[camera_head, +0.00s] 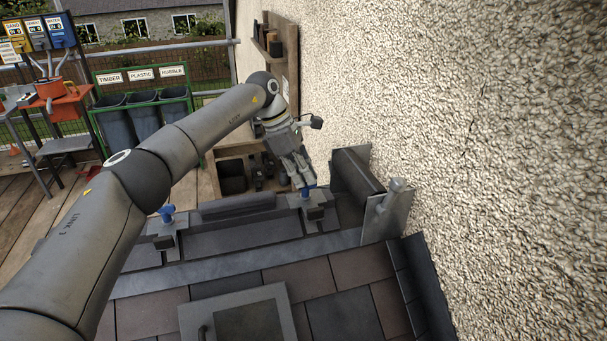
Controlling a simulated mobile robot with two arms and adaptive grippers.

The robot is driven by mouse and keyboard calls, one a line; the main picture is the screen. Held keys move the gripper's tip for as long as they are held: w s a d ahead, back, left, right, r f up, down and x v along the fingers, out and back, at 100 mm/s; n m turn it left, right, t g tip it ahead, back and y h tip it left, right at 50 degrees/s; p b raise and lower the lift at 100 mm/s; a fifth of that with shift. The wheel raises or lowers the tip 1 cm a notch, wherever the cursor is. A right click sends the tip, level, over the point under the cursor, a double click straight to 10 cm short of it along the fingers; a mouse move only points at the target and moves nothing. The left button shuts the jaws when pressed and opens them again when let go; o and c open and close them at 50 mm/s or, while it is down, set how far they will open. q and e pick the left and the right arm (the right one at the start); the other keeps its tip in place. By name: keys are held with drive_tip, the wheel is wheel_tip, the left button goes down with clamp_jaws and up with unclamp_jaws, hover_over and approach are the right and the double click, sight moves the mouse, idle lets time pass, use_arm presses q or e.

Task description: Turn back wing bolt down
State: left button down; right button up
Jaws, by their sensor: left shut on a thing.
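Two blue wing bolts sit on dark clamp blocks along the roof's far edge. The right-hand wing bolt (306,192) is between the fingertips of my left gripper (302,184), which is shut on it from above. The left-hand wing bolt (167,213) stands free on its clamp (164,240), partly beside my arm. The clamp under the gripped bolt (314,211) rests on the grey bracket. How far either bolt is screwed in cannot be told. My right gripper is out of view.
A rough rendered wall (470,120) rises close on the right. A metal plate with a cylinder (388,213) stands near it. Slates and a framed roof window (238,318) lie in front. Bins (145,112) and an orange mixer table (62,98) are behind left.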

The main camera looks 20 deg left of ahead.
use_arm(q)
drive_tip(key=shift+w+r, duration=0.2)
drive_tip(key=shift+r, duration=0.2)
drive_tip(key=c, duration=1.7)
unclamp_jaws()
drive_tip(key=shift+o, duration=0.5)
drive_tip(key=shift+s+f, duration=0.15)
drive_tip(key=v, duration=1.2)
drive_tip(key=shift+s+f, duration=0.1)
drive_tip(key=shift+f, duration=0.05)
